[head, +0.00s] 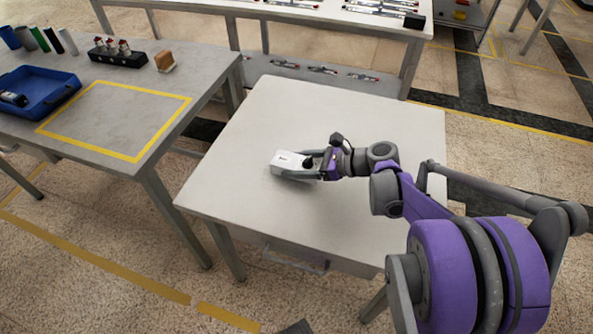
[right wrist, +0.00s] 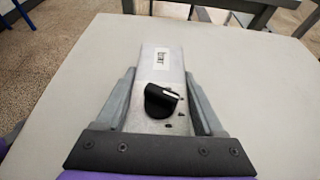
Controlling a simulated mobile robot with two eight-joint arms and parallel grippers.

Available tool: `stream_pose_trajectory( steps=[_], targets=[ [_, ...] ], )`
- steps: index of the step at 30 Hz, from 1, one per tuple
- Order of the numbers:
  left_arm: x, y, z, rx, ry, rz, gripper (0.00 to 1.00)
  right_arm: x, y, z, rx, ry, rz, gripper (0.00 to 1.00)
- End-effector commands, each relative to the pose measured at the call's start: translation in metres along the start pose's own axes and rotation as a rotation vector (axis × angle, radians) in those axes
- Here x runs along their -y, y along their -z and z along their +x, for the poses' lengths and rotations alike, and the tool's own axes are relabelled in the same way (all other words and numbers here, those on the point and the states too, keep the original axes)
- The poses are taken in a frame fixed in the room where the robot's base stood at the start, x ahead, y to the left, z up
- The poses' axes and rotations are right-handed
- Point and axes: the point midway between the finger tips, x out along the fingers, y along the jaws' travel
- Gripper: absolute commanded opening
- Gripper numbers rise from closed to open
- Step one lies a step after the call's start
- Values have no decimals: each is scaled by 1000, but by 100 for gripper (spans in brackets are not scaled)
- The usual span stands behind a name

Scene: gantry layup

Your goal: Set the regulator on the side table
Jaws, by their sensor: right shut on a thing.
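The regulator (head: 290,161) is a small pale metal box with a white label and a black knob. In the head view it is at the middle of the white side table (head: 375,118), at or just above its top; I cannot tell if it touches. My right gripper (head: 298,167) is shut on the regulator, one finger along each side. In the right wrist view the regulator (right wrist: 163,75) lies between the two grey fingers (right wrist: 160,90), its label facing up and its knob near the palm. My left gripper is not in view.
A grey workbench (head: 205,62) at left has a yellow taped rectangle, a blue tray (head: 62,97), a black block (head: 117,58) with bottles, and several cylinders. Another bench (head: 310,12) with tools stands behind. The side table around the regulator is clear.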

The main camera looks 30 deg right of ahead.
Motion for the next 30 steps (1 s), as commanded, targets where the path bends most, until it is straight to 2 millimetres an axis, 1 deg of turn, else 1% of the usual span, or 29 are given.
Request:
stream_pose_trajectory(
  steps=[1, 3, 5, 12, 16, 17, 18, 21, 28, 30],
  targets=[
    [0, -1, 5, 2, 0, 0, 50, 1, 9, 4, 0, 0, 1, 0],
    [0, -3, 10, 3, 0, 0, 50, 0, 19, 8, 0, 0, 1, 0],
    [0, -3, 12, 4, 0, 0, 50, 0, 24, 11, 0, 0, 1, 0],
    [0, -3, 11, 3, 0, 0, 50, 0, 24, 10, 1, 0, 0, 0],
    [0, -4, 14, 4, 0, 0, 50, 0, 28, 12, 0, 0, 1, 0],
    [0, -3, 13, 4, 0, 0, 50, 0, 27, 12, 0, 0, 0, 75],
    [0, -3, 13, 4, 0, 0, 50, 0, 27, 11, 0, 0, 0, 82],
    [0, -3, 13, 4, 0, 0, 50, 0, 27, 11, 0, 0, 0, 100],
    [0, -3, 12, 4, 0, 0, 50, 0, 26, 11, 0, 0, 0, 100],
    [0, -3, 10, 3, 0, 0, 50, 0, 23, 10, 0, 0, 0, 100]
  ],
)
